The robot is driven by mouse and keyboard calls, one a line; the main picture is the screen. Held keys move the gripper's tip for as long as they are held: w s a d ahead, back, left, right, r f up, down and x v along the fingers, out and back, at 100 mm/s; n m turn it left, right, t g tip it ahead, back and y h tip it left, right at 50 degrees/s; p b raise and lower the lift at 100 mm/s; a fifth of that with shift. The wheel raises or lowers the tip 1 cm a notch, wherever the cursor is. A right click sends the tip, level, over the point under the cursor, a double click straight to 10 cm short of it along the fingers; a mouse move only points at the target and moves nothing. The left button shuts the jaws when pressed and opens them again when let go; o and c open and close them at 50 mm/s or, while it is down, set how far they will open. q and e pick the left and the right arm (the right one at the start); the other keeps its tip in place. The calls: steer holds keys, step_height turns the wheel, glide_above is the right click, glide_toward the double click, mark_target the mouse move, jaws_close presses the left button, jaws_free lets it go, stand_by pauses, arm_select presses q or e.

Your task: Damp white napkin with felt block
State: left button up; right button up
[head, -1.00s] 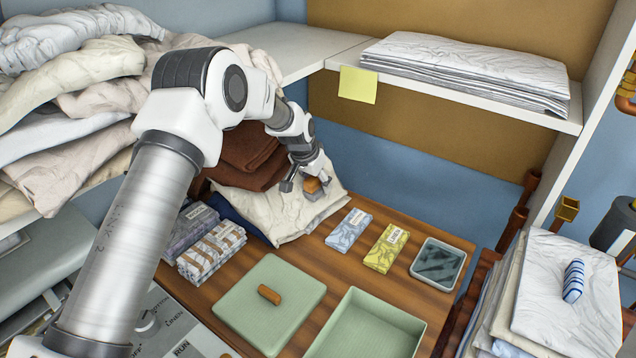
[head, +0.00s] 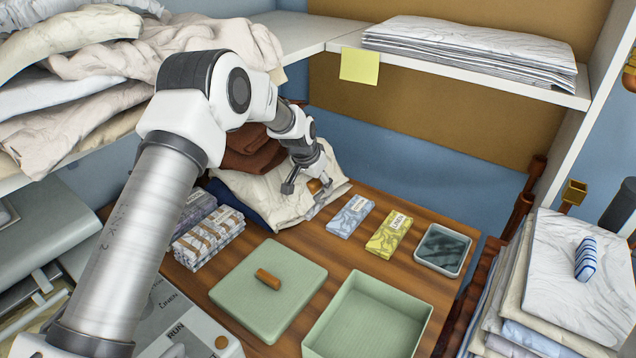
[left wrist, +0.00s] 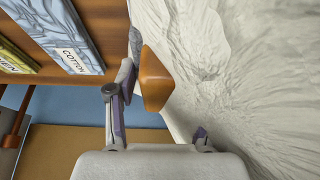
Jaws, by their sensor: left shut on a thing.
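My left gripper (head: 305,180) is shut on the felt block (head: 316,186) by its orange-brown wooden handle. It holds the block low at the right part of the pale, wrinkled napkin (head: 268,197), at the back of the wooden table. In the left wrist view the wooden handle (left wrist: 155,78) shows between the fingers (left wrist: 158,112), close beside the napkin (left wrist: 235,60). The felt face is mostly hidden, so I cannot tell whether it touches the cloth. A grey tray with a dark, wet-looking inside (head: 443,251) stands at the right of the table. My right gripper is out of view.
Blue (head: 350,216) and yellow (head: 388,235) labelled packets lie between the napkin and tray. A green lid (head: 240,290) and open green box (head: 368,318) stand in front. Brown folded cloths (head: 250,150) rise behind the napkin. A linen stack (head: 580,280) stands at right.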

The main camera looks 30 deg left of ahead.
arm_select(q)
steer(key=shift+f+b, duration=0.3)
steer(key=shift+f, duration=0.2)
stand_by(0.7)
stand_by(1.0)
step_height(320, 180, up, 7)
steer(key=p, duration=0.6)
stand_by(0.4)
